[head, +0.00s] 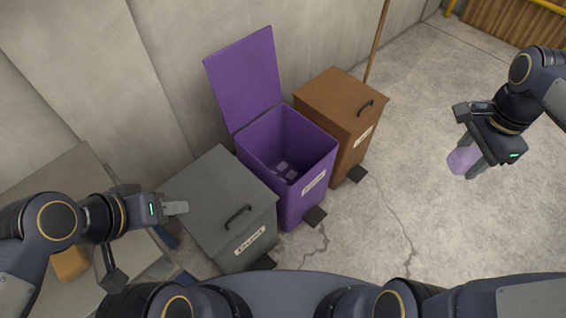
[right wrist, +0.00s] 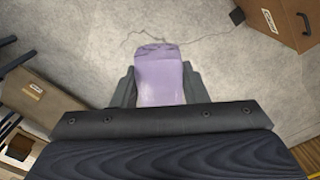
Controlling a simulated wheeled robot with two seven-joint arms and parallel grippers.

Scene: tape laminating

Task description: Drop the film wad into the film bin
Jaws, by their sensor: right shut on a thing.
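The film wad (head: 463,160) is a pale purple, translucent lump. My right gripper (head: 468,163) is shut on it and holds it up at the right of the head view, over the concrete floor. In the right wrist view the wad (right wrist: 160,78) sits between the two fingers. The purple bin (head: 310,200) stands mid-view with its lid (head: 243,80) up and a few pale pieces inside; its label is too small to read. The wad is well to the right of this bin. My left gripper (head: 177,208) is empty, over the grey bin; its finger gap is not clear.
A grey bin (head: 215,200) and a brown bin (head: 335,105), both with lids shut, flank the purple one. Pedals stick out at their fronts. A pole (head: 377,42) leans on the wall behind. A cluttered table is at lower left. The floor (head: 400,210) at right is clear.

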